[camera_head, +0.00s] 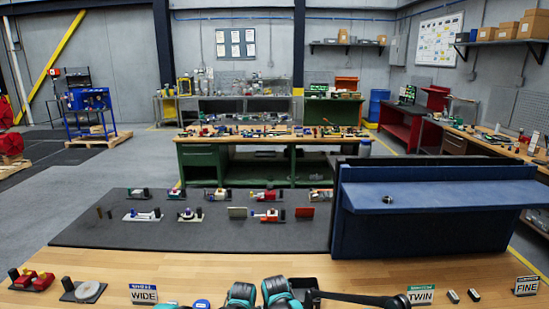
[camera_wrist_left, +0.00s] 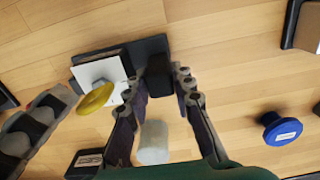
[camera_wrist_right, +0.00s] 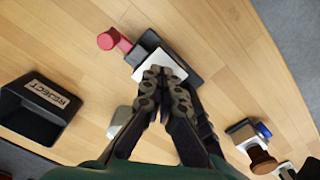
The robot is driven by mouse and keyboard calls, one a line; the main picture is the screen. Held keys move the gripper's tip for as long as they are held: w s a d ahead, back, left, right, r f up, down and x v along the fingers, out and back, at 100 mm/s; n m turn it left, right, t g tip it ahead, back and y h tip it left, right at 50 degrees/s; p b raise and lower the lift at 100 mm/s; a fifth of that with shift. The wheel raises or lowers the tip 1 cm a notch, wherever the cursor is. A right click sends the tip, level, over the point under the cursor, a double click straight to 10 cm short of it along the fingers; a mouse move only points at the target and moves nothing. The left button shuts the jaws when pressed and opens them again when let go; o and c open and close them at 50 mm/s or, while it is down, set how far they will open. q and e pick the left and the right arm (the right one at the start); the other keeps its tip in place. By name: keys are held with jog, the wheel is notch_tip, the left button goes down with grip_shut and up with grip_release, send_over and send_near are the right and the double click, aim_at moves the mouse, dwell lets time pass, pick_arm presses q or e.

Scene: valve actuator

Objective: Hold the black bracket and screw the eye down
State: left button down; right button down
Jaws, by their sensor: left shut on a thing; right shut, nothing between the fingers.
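In the left wrist view, my left gripper (camera_wrist_left: 160,75) is shut on an upright black block (camera_wrist_left: 158,85), which I take for the black bracket. It stands at a dark base plate (camera_wrist_left: 155,46) with a white block (camera_wrist_left: 98,70) and a yellow disc (camera_wrist_left: 95,97) beside it. In the right wrist view, my right gripper (camera_wrist_right: 166,78) is shut and empty, its tips over a white block (camera_wrist_right: 172,66) on a black base (camera_wrist_right: 190,75). A red knob (camera_wrist_right: 107,40) sticks out beyond that block. I cannot tell which part is the eye.
A black REJECT bin (camera_wrist_right: 38,108) stands left in the right wrist view; a silver block with a brown knob (camera_wrist_right: 262,161) lies right. A blue knob (camera_wrist_left: 282,128) is right of my left gripper. A dark mat (camera_head: 120,225) and blue shelf (camera_head: 430,196) lie beyond the wooden bench.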

jog(key=shift+s+a, duration=0.25)
jog(key=shift+a, duration=0.2)
jog(key=shift+s+d+r, duration=0.1)
jog(key=shift+s+d, duration=0.05)
jog(key=shift+s, duration=0.2)
jog(key=r, duration=0.5)
jog(key=shift+w+d+r, duration=0.1)
jog(key=shift+d+r, duration=0.15)
jog(key=shift+r, duration=0.15)
jog(key=shift+d+f, duration=0.2)
jog(key=shift+f, duration=1.3)
jog(key=shift+d+f, duration=0.2)
jog(key=shift+f, duration=1.3)
jog(key=shift+w+a, duration=0.35)
jog(key=shift+w, duration=0.15)
